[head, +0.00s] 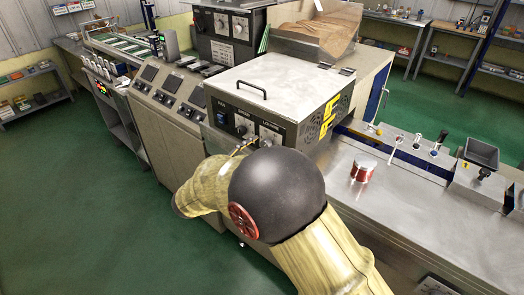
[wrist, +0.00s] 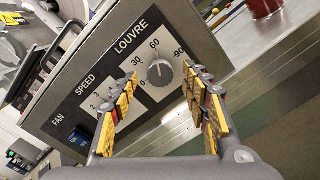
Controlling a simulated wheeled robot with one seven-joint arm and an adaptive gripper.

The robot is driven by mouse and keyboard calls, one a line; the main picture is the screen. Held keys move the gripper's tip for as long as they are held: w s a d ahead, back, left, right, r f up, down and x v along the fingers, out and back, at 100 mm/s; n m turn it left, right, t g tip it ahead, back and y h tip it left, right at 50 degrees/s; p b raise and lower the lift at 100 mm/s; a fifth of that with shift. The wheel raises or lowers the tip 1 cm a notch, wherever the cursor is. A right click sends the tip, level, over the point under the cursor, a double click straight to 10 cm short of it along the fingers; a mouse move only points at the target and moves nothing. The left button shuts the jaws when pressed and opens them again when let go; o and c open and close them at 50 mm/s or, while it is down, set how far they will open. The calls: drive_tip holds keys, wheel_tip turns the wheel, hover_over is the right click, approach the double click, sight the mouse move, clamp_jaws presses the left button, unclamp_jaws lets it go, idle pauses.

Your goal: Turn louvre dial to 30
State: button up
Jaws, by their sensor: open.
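The louvre dial (wrist: 159,74) is a round grey knob on a white scale plate marked 0, 30, 60 and 90, in the wrist view. Its pointer setting is too small to read surely. My gripper (wrist: 160,79) is open, with its yellow-padded fingers to the left and right of the dial in the picture. I see no contact with the dial. In the head view the dial (head: 268,136) is on the front panel of the white-topped box, and my gripper is mostly hidden behind my arm.
A fan speed knob (wrist: 107,104), partly hidden by the left finger, and a blue fan switch (wrist: 82,140) share the panel. A red can (head: 363,170) stands on the steel bench (head: 400,218) at the right. A handle (head: 251,89) is on the box top.

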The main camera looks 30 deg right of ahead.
drive_tip(key=shift+x, duration=1.05)
drive_tip(key=shift+c, duration=1.3)
drive_tip(key=c, duration=0.9)
